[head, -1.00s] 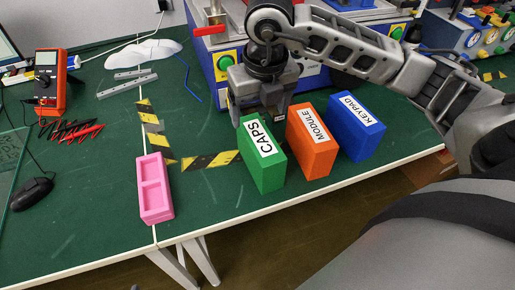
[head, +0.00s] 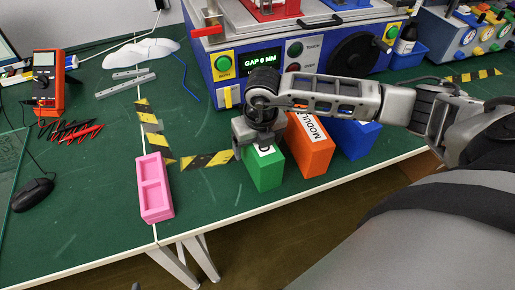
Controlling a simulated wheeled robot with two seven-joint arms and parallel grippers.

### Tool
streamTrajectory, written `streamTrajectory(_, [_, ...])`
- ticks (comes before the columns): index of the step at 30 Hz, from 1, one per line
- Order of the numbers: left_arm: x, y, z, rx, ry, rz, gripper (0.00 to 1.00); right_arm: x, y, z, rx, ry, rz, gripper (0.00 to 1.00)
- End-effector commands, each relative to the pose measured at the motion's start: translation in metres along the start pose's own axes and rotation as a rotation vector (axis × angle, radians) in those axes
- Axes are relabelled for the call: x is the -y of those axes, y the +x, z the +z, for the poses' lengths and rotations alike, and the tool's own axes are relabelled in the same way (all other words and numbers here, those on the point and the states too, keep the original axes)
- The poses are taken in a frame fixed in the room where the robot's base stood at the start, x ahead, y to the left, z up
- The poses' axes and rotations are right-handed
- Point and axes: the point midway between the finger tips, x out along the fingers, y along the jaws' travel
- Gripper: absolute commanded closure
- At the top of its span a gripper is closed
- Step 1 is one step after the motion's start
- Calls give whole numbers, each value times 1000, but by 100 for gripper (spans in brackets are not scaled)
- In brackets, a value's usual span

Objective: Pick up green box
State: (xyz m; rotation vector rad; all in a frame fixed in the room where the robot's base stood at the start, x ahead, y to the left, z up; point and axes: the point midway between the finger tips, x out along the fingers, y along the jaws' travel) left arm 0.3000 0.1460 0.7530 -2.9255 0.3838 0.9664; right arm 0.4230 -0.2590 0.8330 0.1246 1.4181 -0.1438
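The green box (head: 265,173) stands upright on the green table near its front edge, with part of its white label covered. My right gripper (head: 257,142) comes in from the right and points down over the top of the green box. It hides the box's upper part and most of the label. The fingertips are hard to make out, so I cannot tell whether they are open or closed on the box. My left gripper is not in view.
An orange box (head: 309,150) and a blue box (head: 355,139) stand just right of the green box. A pink tray (head: 155,190) lies to the left, past yellow-black tape (head: 208,160). A blue machine (head: 300,62) stands behind.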

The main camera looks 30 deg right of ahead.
Motion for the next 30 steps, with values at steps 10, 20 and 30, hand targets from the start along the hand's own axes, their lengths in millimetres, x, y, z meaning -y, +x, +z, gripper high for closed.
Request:
streamTrajectory(10, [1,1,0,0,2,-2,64,0,0,0,0,0,0,62])
streamTrajectory(20, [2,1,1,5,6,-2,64,0,-1,1,2,1,1,75])
streamTrajectory(30, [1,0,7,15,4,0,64,0,-35,6,8,-1,1,75])
